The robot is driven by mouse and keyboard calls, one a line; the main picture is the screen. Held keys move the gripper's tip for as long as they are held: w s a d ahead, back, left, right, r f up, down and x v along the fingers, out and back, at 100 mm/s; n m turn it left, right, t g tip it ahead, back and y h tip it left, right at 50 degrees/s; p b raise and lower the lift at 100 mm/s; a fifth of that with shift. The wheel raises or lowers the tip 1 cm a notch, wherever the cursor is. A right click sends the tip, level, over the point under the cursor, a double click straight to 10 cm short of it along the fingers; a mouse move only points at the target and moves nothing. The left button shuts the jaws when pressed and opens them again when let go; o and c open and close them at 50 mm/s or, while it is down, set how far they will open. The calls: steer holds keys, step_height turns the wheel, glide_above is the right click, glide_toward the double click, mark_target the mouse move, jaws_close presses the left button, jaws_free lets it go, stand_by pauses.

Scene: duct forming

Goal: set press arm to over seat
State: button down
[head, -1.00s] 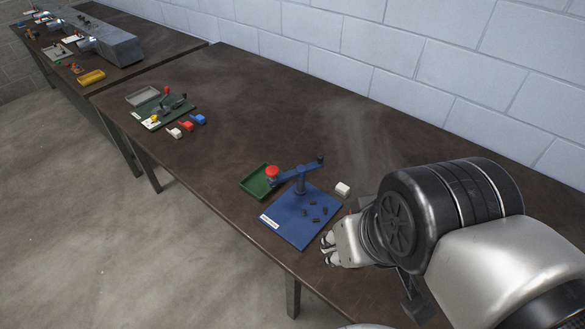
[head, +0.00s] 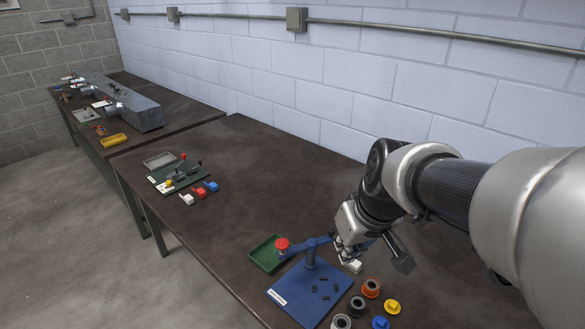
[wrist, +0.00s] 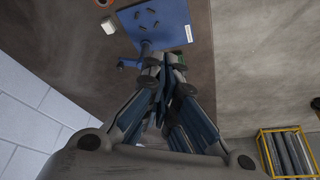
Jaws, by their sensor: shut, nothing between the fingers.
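The press has a blue base plate (head: 300,303) with an upright post (head: 311,258) and a swinging press arm (head: 302,245). The arm's red knob (head: 282,245) is at its left end, near the green tray (head: 265,252) and off to the side of the plate's middle. Several small dark pieces (head: 323,285) are on the plate. My gripper (head: 345,254) is shut and empty, just right of the arm's other end. In the wrist view my fingers (wrist: 166,70) hide part of the press arm and the tray; the plate (wrist: 165,20) lies beyond them.
A white block (head: 354,267) lies beneath my gripper. Orange, black, yellow and blue parts (head: 371,288) stand right of the plate. Another green fixture (head: 175,176) with small blocks is farther left.

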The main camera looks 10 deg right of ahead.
steer(key=w+d+f+n, duration=0.1)
steer(key=w+d+f, duration=0.7)
steer(key=w+f, duration=0.3)
steer(key=w, duration=0.3)
steer(key=shift+d+f, duration=0.25)
steer(key=shift+d, duration=0.1)
steer(key=shift+w, duration=0.1)
steer(key=w+a+f+b, duration=0.1)
steer(key=w+f+b, duration=0.1)
steer(key=w+f, duration=0.5)
steer(key=shift+w+a+f+b, duration=0.2)
steer(key=shift+a+f+b, duration=0.15)
steer(key=shift+f, duration=0.95)
